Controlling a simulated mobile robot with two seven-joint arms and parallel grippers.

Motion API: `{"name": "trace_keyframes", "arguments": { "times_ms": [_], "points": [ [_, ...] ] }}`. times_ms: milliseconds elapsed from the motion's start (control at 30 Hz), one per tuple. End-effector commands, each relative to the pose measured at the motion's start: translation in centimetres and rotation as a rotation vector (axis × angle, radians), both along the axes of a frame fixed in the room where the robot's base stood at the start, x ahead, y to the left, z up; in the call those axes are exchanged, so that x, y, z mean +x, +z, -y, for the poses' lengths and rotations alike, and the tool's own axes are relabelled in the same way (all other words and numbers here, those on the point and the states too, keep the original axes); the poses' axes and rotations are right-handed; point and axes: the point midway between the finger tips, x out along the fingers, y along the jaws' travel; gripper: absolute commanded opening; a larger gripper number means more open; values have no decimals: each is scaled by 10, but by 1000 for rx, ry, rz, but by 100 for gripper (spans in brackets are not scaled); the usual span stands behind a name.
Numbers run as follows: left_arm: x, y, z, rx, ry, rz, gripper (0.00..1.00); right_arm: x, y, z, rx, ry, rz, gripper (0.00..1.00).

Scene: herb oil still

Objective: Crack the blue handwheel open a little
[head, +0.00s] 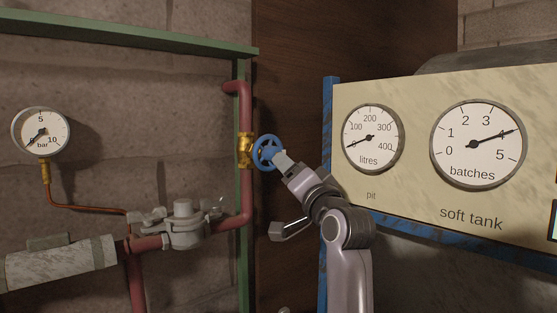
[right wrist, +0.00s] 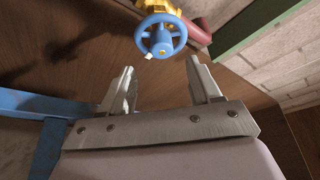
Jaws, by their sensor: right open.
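The blue handwheel (head: 259,151) sits on a brass valve (head: 244,150) in the red vertical pipe in the head view. In the right wrist view the blue handwheel (right wrist: 161,36) is at the top centre, with a small white mark on its lower rim. My right gripper (head: 281,160) is close to the wheel's right side in the head view. In the right wrist view its two fingers (right wrist: 161,70) are apart with nothing between them, and the wheel shows beyond their tips. I cannot see contact with the wheel. My left gripper is not in view.
A bar gauge (head: 41,132) and a grey clamped fitting (head: 184,223) are on the left. A green frame post (head: 242,270) stands behind the red pipe (head: 246,195). The cream panel (head: 420,110) with litres and batches dials is on the right, edged by a blue frame (head: 329,120).

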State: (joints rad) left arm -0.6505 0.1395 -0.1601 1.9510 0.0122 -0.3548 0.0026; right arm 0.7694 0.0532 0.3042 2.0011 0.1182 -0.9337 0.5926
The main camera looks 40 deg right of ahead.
Motion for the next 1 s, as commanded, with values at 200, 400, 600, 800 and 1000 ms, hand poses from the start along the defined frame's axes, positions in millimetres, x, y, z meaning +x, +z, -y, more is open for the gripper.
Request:
{"name": "trace_keyframes", "arguments": {
  "times_ms": [200,400,600,800,1000],
  "points": [
    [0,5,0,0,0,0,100,12,10,4,9,1,9,63],
    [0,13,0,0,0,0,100,36,17,9,7,1,8,63],
    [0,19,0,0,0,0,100,57,22,13,6,1,8,63],
    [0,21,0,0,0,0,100,66,24,15,6,1,9,63],
    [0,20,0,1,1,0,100,67,23,15,6,0,10,63]
  ]
}}
